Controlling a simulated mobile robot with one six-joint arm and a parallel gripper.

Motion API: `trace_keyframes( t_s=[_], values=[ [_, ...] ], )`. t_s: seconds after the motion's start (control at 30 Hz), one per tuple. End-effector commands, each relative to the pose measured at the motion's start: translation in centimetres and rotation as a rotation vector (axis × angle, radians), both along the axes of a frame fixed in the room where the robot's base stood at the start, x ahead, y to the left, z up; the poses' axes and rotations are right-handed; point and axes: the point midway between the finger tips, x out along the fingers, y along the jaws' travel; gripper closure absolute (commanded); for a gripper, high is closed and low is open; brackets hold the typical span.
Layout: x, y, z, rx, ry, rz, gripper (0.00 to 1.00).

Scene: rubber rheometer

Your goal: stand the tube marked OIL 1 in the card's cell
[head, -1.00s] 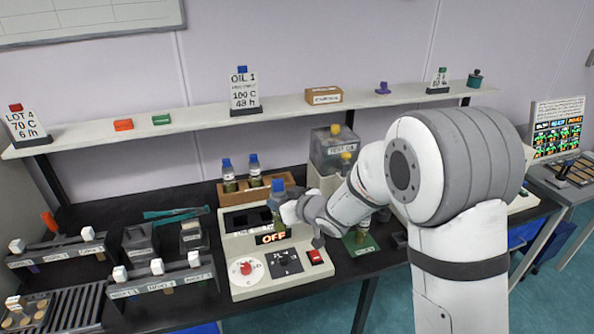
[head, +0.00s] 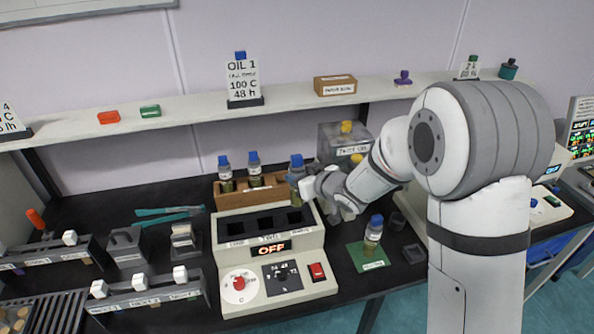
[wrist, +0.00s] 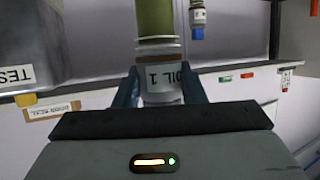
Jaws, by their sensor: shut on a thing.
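My gripper (head: 298,182) is shut on a blue-capped tube (head: 297,161), which it holds upright near the back right corner of the heater block. In the wrist view the held tube (wrist: 160,72) has a white label reading OIL 1 and an olive-green body between the fingers (wrist: 160,88). The card (head: 241,80) on the shelf reads OIL 1, 100 C, 48 h. The heater block (head: 229,262) has a row of three dark cells on top and a lit OFF display. The cell labels are too small to read surely. The tube's lower end is partly hidden.
A wooden rack (head: 232,200) with two blue-capped tubes stands behind the block. Another blue-capped tube (head: 373,235) stands on a green mat (head: 366,258) to the right. A TEST OIL container (head: 342,138) stands behind my gripper. Labelled racks (head: 150,295) are at the left.

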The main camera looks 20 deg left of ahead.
Motion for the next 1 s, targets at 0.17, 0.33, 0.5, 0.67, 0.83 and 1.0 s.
trace_keyframes(
  t_s=[0.17,0.33,0.5,0.67,0.83,1.0],
  values=[
    [-0.3,0.4,0.1,0.0,-0.001,0.009,1.0],
    [-0.5,0.4,-0.1,0.001,0.001,0.01,1.0],
    [-0.5,0.5,-1.6,0.0,0.0,0.012,1.0],
    [-0.5,0.5,-3.8,0.0,0.0,0.012,1.0],
    [-0.5,0.5,-3.7,0.001,0.0,0.011,1.0],
    [-0.6,0.3,-3.7,0.001,0.0,0.011,1.0]
  ],
)
